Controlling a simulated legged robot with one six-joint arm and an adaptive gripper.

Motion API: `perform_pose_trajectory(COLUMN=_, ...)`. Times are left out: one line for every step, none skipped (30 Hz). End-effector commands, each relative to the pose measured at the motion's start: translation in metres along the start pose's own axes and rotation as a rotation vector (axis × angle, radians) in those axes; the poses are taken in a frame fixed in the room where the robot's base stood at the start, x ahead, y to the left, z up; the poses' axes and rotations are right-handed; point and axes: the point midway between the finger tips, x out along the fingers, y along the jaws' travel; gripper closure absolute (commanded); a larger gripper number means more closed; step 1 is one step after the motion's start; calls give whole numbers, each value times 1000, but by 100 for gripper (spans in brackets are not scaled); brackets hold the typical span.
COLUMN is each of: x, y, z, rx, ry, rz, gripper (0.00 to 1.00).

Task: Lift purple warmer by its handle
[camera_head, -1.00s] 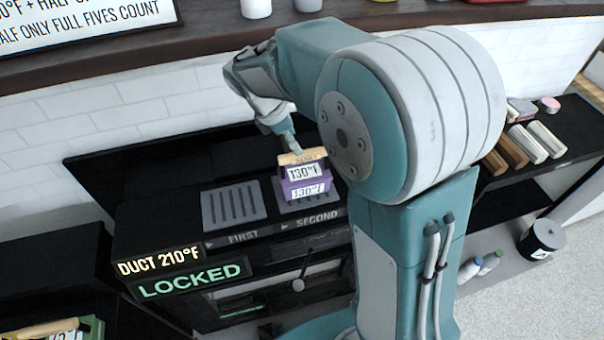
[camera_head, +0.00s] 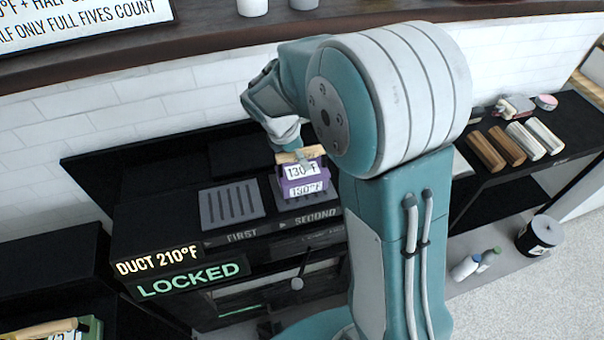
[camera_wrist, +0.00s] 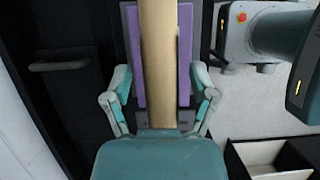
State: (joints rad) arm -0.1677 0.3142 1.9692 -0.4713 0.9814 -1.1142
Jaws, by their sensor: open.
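The purple warmer (camera_head: 304,185) stands on the grey grate marked SECOND, with 130°F labels on its front. Its tan wooden handle (camera_head: 300,155) runs across the top. In the wrist view the handle (camera_wrist: 158,60) runs lengthwise down the middle, with the purple body (camera_wrist: 185,55) beneath it. My gripper (camera_wrist: 160,115) is open, with one finger on each side of the handle's near end. In the head view my gripper (camera_head: 292,150) is at the handle from behind and above, partly hidden by my arm. I cannot tell whether the fingers touch the handle.
An empty grate (camera_head: 231,205) marked FIRST lies left of the warmer. A LOCKED sign (camera_head: 190,279) and a DUCT 210°F sign (camera_head: 158,261) are on the unit's front. Another warmer with a tan handle (camera_head: 40,329) is at lower left. Wooden and white bars (camera_head: 507,145) lie at right.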

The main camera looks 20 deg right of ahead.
Motion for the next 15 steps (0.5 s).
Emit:
perform_pose_trajectory(x=1, y=0, z=0, rx=0, ry=0, rz=0, gripper=26)
perform_pose_trajectory(x=1, y=0, z=0, rx=0, ry=0, rz=0, gripper=26)
perform_pose_trajectory(x=2, y=0, z=-1, rx=0, ry=0, rz=0, gripper=26)
perform_pose_trajectory(x=2, y=0, z=-1, rx=0, ry=0, rz=0, gripper=26)
perform_pose_trajectory(x=2, y=0, z=-1, rx=0, ry=0, rz=0, gripper=26)
perform_pose_trajectory(x=3, y=0, z=-1, rx=0, ry=0, rz=0, gripper=26)
perform_pose_trajectory(x=3, y=0, z=-1, rx=0, ry=0, rz=0, gripper=26)
perform_pose_trajectory(x=3, y=0, z=-2, rx=0, ry=0, rz=0, gripper=26)
perform_pose_trajectory(x=4, y=0, z=-2, rx=0, ry=0, rz=0, gripper=26)
perform_pose_trajectory(x=4, y=0, z=-2, rx=0, ry=0, rz=0, gripper=26)
perform_pose_trajectory(x=4, y=0, z=-2, rx=0, ry=0, rz=0, gripper=26)
perform_pose_trajectory(x=4, y=0, z=-2, rx=0, ry=0, rz=0, gripper=26)
perform_pose_trajectory(x=4, y=0, z=-2, rx=0, ry=0, rz=0, gripper=26)
perform_pose_trajectory(x=4, y=0, z=-2, rx=0, ry=0, rz=0, gripper=26)
perform_pose_trajectory(x=4, y=0, z=-2, rx=0, ry=0, rz=0, gripper=26)
